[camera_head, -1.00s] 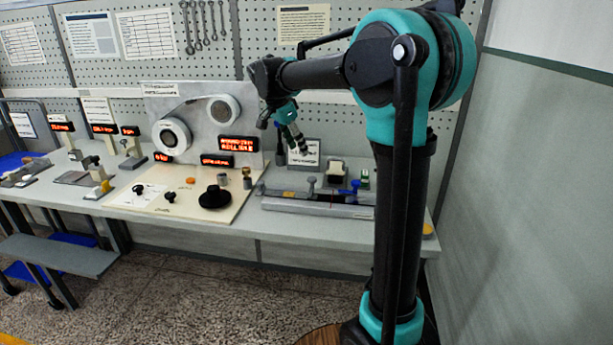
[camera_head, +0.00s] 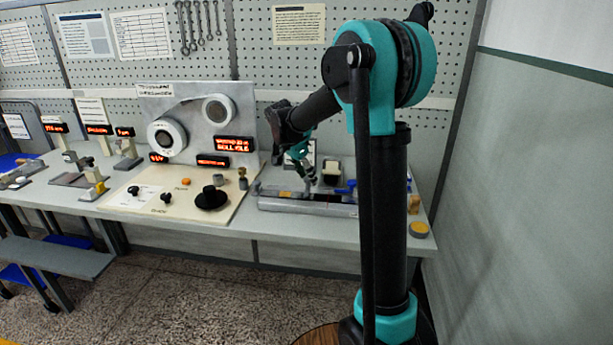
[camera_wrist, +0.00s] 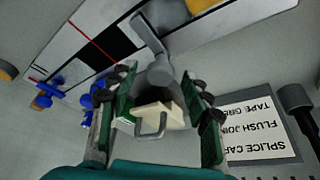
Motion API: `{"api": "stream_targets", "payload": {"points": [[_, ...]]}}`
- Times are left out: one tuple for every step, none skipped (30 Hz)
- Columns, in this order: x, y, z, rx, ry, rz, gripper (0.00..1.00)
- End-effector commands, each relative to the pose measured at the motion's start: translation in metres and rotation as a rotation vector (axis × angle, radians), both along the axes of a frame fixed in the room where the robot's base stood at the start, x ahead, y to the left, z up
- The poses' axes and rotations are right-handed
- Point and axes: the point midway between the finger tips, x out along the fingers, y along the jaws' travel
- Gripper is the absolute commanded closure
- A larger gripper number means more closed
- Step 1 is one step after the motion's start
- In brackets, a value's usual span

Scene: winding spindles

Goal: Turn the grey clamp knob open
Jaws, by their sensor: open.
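The grey clamp knob (camera_wrist: 158,74) shows in the wrist view as a rounded post with a flat arm running up and left over the splicing rail (camera_wrist: 65,37). My gripper (camera_wrist: 158,90) is open. Its green and dark fingers stand to either side of the knob, and I see no clear contact. In the head view my gripper (camera_head: 306,172) points down over the rail, largely hiding the knob. The blue clamp (camera_head: 346,187) sits to the right on the rail. It also shows at the left of the wrist view (camera_wrist: 44,92).
A pale block with a metal loop (camera_wrist: 158,117) lies between the fingers in the wrist view, behind the knob. A splice card (camera_wrist: 258,130) and a dark knobbed post (camera_wrist: 297,98) are at right. The winding panel (camera_head: 150,200) lies left of the rail.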

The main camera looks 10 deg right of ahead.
Motion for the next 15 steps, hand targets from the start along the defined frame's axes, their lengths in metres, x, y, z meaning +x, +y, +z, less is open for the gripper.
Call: {"api": "stream_targets", "payload": {"points": [[0.0,0.0,0.0,0.0,0.0,0.0,0.51],[0.0,0.0,0.0001,0.0,0.0,0.0,0.51],[0.0,0.0,0.0001,0.0,0.0,0.0,0.51],[0.0,0.0,0.0001,0.0,0.0,0.0,0.51],[0.0,0.0001,0.0002,0.0,0.0,0.0,0.55],[0.0,0.0001,0.0002,0.0,0.0,0.0,0.6],[0.0,0.0001,0.0002,0.0,0.0,0.0,0.64],[0.0,0.0001,0.0002,0.0,0.0,0.0,0.67],[0.0,0.0001,0.0002,0.0,0.0,0.0,0.72],[0.0,0.0001,0.0002,0.0,0.0,0.0,0.76],[-0.0001,0.0001,0.0003,0.0,0.0,0.0,0.8],[-0.0001,0.0001,0.0003,0.0,0.0,0.0,0.85],[-0.0001,0.0001,0.0003,0.0,0.0,0.0,0.88],[-0.0001,0.0001,0.0003,0.0,0.0,0.0,0.92],[-0.0001,0.0001,0.0003,0.0,0.0,0.0,0.97]]}}
